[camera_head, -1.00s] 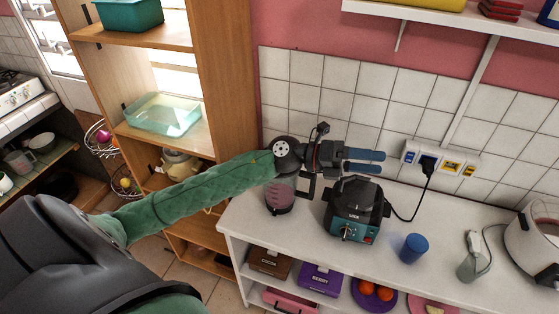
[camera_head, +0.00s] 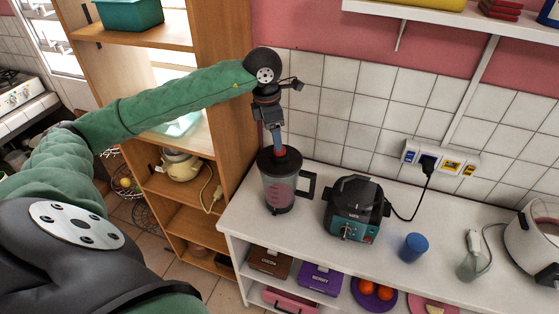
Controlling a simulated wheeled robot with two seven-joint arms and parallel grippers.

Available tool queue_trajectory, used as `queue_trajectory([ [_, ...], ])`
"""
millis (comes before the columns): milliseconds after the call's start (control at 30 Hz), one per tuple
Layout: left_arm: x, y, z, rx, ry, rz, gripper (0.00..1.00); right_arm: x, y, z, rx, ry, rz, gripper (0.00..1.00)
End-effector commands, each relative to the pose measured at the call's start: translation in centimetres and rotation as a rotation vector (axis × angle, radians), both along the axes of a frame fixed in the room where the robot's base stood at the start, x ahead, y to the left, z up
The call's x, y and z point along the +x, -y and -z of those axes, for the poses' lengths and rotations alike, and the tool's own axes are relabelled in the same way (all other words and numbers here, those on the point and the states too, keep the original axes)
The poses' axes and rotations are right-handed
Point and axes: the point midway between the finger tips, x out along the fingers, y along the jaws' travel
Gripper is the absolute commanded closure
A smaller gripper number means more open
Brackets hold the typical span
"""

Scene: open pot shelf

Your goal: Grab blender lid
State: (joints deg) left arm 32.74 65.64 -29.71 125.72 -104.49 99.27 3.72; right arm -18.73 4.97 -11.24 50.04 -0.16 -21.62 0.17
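The blender jug (camera_head: 280,190) stands upright on the white counter, clear with pinkish contents and a dark handle on its right side. Its dark lid (camera_head: 279,160) is on top of the jug. My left gripper (camera_head: 278,149) points straight down over the lid, its blue fingers at or just above the lid's centre. The fingers overlap in this view, so I cannot tell whether they are closed on the lid's knob. My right gripper is not in view.
A teal and black appliance (camera_head: 353,210) stands right of the jug, with a blue cup (camera_head: 413,247) beyond it. A wooden shelf (camera_head: 228,110) rises at the left. A tiled wall (camera_head: 335,110) with a socket strip (camera_head: 440,160) is behind.

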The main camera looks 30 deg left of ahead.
Motion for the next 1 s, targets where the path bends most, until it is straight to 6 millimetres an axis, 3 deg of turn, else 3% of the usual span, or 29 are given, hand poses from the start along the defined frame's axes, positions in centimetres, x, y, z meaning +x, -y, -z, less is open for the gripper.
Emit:
queue_trajectory([
  [167, 0.1, 0.3, 1.7, -0.002, -0.002, 0.001, 0.27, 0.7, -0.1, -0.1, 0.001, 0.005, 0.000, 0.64],
  [367, 0.4, 0.8, 3.0, -0.005, -0.003, 0.002, 0.27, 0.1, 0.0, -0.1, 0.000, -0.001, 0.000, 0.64],
  [600, 0.7, 1.3, 6.3, -0.005, -0.003, 0.001, 0.27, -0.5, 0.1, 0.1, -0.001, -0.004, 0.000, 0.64],
  [867, 0.8, 1.4, 6.8, -0.005, 0.000, 0.001, 0.27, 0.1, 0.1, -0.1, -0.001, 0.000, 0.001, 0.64],
  [900, 0.8, 1.4, 6.8, -0.005, 0.000, 0.001, 0.29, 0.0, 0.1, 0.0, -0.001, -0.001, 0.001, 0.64],
  [1000, 0.8, 1.4, 6.7, -0.005, 0.000, 0.001, 0.49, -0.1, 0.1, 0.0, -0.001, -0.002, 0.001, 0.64],
])
